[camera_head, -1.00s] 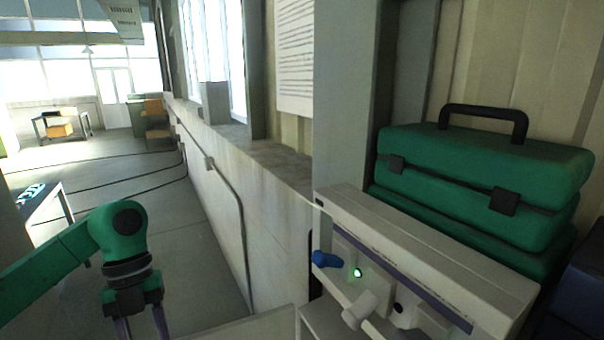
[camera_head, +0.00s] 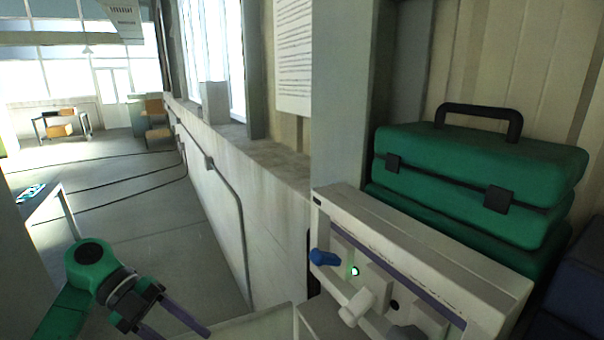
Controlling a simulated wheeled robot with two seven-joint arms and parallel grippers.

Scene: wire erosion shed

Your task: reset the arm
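My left arm, green with a dark wrist, comes in at the lower left. My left gripper (camera_head: 180,332) points down and to the right, with its two purple-grey fingers apart and nothing seen between them. The fingertips are close to the bottom edge of the picture, and one is partly cut off. My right gripper is not in view.
A pale panel unit (camera_head: 420,250) with a blue knob (camera_head: 324,257), a lit green lamp (camera_head: 353,271) and a white handle (camera_head: 356,308) stands at right. Green cases (camera_head: 480,175) sit behind it. A table (camera_head: 45,205) is at far left.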

